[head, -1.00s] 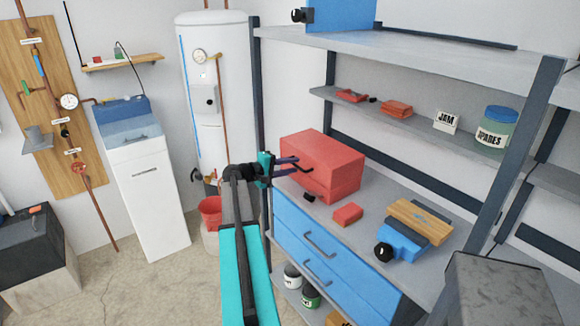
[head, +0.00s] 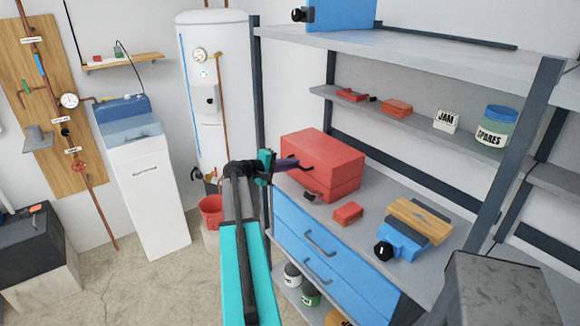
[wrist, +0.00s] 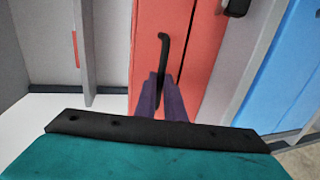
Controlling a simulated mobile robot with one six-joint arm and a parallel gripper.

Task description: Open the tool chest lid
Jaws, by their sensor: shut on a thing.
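The red tool chest (head: 330,152) stands on the bench top under the shelf, and its lid looks closed, with a thin seam around the box. My gripper (head: 296,164) reaches its left-hand face from the left. In the wrist view, the purple fingers (wrist: 160,88) are shut on the black bar handle (wrist: 164,45) against the red face of the chest (wrist: 200,45).
A small red block (head: 348,213) and a small black item (head: 309,196) lie in front of the chest. A blue vise (head: 402,240) stands to the right. Blue drawers (head: 320,240) are below, and a shelf (head: 420,120) runs behind and above the chest.

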